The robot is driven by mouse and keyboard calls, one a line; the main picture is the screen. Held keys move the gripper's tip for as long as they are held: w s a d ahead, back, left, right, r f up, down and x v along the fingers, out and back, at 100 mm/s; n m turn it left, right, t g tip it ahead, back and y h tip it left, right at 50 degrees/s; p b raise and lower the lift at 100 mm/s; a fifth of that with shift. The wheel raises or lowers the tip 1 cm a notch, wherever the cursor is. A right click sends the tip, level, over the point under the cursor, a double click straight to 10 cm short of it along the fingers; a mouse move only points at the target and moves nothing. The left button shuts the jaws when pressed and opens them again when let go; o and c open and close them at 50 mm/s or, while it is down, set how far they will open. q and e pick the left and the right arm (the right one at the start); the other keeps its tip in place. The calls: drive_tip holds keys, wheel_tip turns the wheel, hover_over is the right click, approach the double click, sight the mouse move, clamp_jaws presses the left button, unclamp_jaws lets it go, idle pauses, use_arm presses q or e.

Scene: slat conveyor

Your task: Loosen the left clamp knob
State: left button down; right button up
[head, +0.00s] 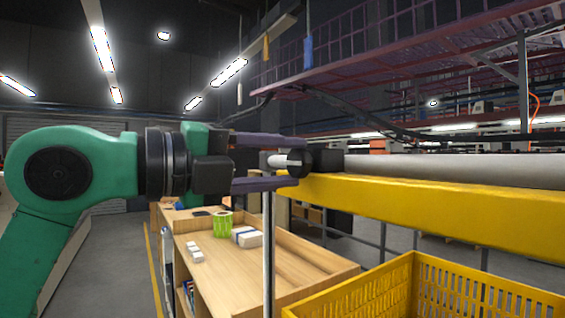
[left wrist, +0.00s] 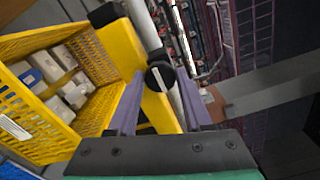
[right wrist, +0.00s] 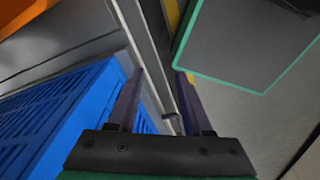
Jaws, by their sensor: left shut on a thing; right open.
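The left clamp knob (head: 299,162) is a round black knob at the end of the clamp beside the yellow beam. In the left wrist view its face (left wrist: 160,76) is round and black with a pale line across it. My left gripper (head: 293,161) reaches it from the left, its two purple fingers above and below, shut on the knob. In the left wrist view the fingers stand on both sides of the knob. My right gripper (right wrist: 158,82) shows only in the right wrist view, open, with no object clearly held between its fingers.
A yellow beam (head: 430,205) and grey rail (head: 450,167) run right from the knob. A yellow crate (head: 415,275) sits below, beside a wooden bench (head: 240,270) with small items. In the right wrist view, a blue crate (right wrist: 60,120) lies left of the right gripper.

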use_arm(q)
drive_tip(key=shift+c, duration=1.6)
unclamp_jaws()
drive_tip(key=shift+s+a, duration=0.1)
drive_tip(key=shift+a, duration=0.1)
drive_tip(key=b+v, duration=0.5)
drive_tip(key=v, duration=0.9)
drive_tip(key=shift+a, duration=0.1)
